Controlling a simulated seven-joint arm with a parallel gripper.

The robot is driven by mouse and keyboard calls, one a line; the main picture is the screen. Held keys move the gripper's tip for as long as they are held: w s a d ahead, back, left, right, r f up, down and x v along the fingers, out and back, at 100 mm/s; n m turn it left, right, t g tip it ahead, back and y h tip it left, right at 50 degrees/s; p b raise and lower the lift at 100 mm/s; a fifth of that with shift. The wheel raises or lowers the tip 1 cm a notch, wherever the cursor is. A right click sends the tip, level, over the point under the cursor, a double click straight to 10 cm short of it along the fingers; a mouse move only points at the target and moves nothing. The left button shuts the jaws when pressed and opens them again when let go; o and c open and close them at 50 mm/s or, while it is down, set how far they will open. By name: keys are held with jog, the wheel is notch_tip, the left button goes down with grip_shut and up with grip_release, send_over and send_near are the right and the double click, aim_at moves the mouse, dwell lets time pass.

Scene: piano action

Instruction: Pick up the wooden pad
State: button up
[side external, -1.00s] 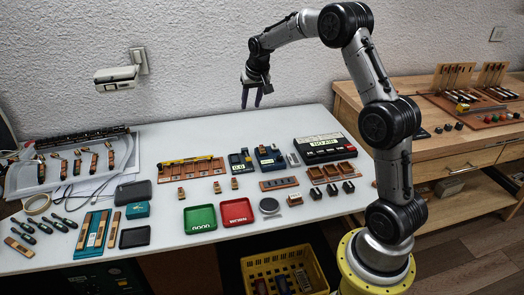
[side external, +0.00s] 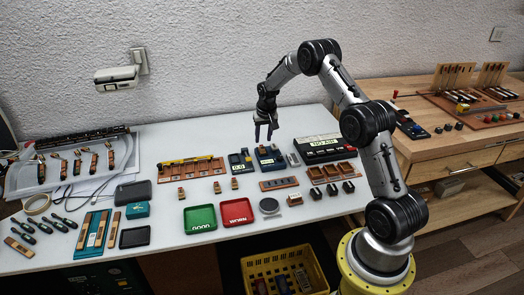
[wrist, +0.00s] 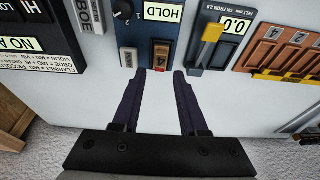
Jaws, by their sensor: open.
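A small wooden piece with a reddish part (wrist: 161,53) sits in the blue device marked HOLD (wrist: 128,33) in the wrist view; it looks like the wooden pad. In the side view this blue device (side external: 277,161) stands at the back of the white table, with a small brown piece on it. My gripper (side external: 264,136) is above the device, pointing down, open and empty. In the wrist view my gripper's dark fingers (wrist: 160,75) are spread apart, and the wooden piece lies just beyond the gap between their tips. I see no contact.
Another blue device reading 0.0 (wrist: 238,25) stands beside it, with a wooden numbered rack (wrist: 285,45) further along. A black box marked NO AIR (side external: 322,149) is to the right. Green (side external: 200,228) and red (side external: 237,222) trays lie in front.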

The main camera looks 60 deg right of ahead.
aim_at(262, 147)
jog(key=shift+x, duration=2.4)
grip_shut()
